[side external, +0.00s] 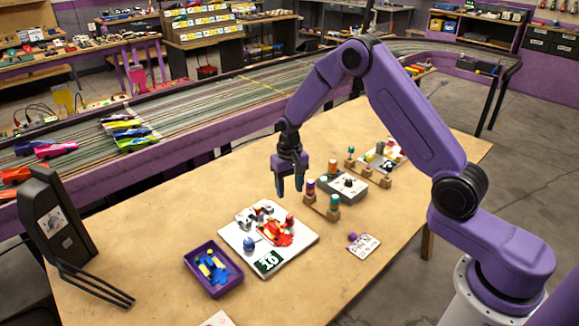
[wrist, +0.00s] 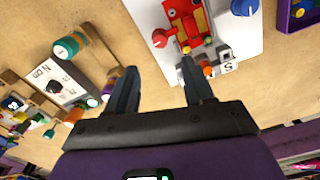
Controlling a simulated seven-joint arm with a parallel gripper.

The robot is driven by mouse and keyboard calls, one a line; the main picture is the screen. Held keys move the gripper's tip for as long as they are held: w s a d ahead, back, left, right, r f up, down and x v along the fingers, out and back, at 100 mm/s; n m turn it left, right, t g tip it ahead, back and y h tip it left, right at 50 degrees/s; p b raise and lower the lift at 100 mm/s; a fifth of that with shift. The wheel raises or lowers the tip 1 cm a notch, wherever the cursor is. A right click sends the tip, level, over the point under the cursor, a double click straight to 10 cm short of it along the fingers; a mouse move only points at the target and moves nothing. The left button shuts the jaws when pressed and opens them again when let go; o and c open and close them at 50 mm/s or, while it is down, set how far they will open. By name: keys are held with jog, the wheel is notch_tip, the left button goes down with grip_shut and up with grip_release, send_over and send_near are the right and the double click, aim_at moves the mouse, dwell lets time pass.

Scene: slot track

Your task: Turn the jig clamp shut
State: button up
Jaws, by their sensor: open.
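A white jig board (side external: 300,243) lies on the table with a red toy car (side external: 273,233) on it. A blue round knob (side external: 249,244) stands at its left, and a small red knob (side external: 289,219) stands by the car's right end. I cannot tell which knob turns the clamp. In the wrist view the red car (wrist: 187,18), red knob (wrist: 160,38) and blue knob (wrist: 245,6) show above the fingers. My gripper (side external: 289,190) is open and empty, pointing down above the table, behind and apart from the board.
A grey box with a dial (side external: 348,185) and wooden stands with coloured knobs (side external: 322,208) stand right of my gripper. A purple tray (side external: 213,268) holds a blue and yellow part at the front left. The table's front is mostly clear.

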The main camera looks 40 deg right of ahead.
notch_tip(320, 180, up, 7)
dwell(0.3)
jog(key=s+a+r+n, duration=0.4)
jog(key=s, duration=0.4)
jog(key=s+a+r+n, duration=0.3)
jog(key=s+a+r, duration=0.15)
jog(key=s, duration=0.35)
jog(key=s+d+n, duration=0.2)
jog(key=s+n, duration=0.2)
jog(key=s, duration=0.7)
jog(key=s+d+r+n, duration=0.1)
jog(key=s+n, duration=0.3)
jog(key=s, duration=0.7)
jog(key=shift+d+r+n, duration=0.25)
jog(key=shift+d+n, duration=0.15)
jog(key=shift+d, duration=0.3)
